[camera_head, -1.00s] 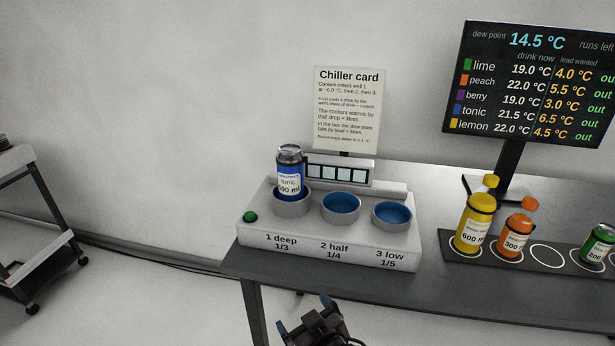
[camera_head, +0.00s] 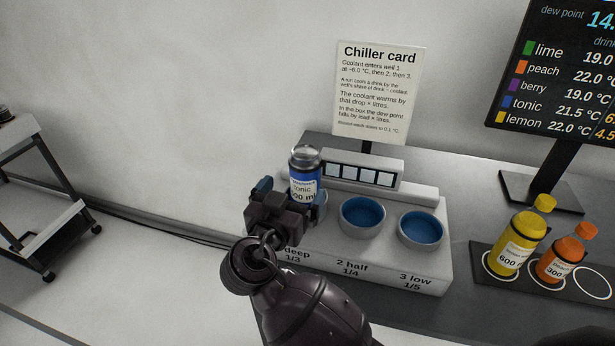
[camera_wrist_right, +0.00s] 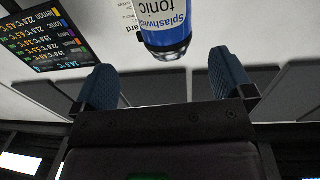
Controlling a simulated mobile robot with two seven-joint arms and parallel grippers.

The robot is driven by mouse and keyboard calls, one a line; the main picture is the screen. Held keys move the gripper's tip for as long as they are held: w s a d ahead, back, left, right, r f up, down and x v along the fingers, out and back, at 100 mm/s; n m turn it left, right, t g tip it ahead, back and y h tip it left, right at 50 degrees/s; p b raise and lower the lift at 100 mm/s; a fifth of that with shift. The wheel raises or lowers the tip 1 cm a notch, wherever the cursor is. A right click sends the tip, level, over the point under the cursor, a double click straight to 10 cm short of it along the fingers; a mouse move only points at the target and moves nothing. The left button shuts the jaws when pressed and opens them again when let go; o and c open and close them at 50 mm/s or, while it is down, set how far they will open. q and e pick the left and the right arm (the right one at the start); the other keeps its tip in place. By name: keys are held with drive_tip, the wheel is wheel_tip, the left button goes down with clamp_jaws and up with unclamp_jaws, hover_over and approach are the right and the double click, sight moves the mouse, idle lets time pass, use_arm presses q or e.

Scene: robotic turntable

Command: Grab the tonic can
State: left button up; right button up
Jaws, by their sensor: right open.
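The tonic can (camera_head: 305,177), blue with a white label and silver top, stands upright in the area of the well marked "1 deep" on the chiller (camera_head: 378,262). The gripper hides the can's lower part and most of that well. My right gripper (camera_head: 291,199) is open in front of the can in the head view. In the right wrist view, its two blue-padded fingers (camera_wrist_right: 164,84) are apart with nothing between them; the can (camera_wrist_right: 165,22) shows beyond the fingertips, roughly centred. My left gripper is not in view.
Empty blue-lined wells two (camera_head: 362,215) and three (camera_head: 420,228) lie right of the can. A chiller card (camera_head: 378,95) stands behind. Yellow (camera_head: 520,245) and orange (camera_head: 566,260) bottles stand on a dark mat at right, below a screen (camera_head: 570,75).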

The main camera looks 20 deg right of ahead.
sight(299, 175)
drive_tip(key=x, duration=0.2)
drive_tip(key=shift+w+d, duration=0.15)
drive_tip(key=shift+w, duration=0.05)
drive_tip(key=shift+p+x, duration=0.35)
drive_tip(key=shift+x, duration=0.45)
drive_tip(key=x, duration=0.1)
drive_tip(key=p+x, duration=0.1)
drive_tip(key=x, duration=0.2)
drive_tip(key=shift+w+a+f, duration=0.15)
drive_tip(key=shift+w+a, duration=0.1)
drive_tip(key=shift+w, duration=0.1)
drive_tip(key=shift+w+d, duration=0.2)
drive_tip(key=shift+w, duration=0.05)
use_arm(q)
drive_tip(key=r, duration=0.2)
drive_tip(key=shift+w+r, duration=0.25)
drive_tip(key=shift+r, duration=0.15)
use_arm(e)
drive_tip(key=shift+f, duration=0.1)
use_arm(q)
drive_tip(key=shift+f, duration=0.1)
use_arm(e)
drive_tip(key=c, duration=0.9)
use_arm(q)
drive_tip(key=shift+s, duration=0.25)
use_arm(e)
drive_tip(key=c, duration=0.5)
drive_tip(key=shift+o, duration=0.2)
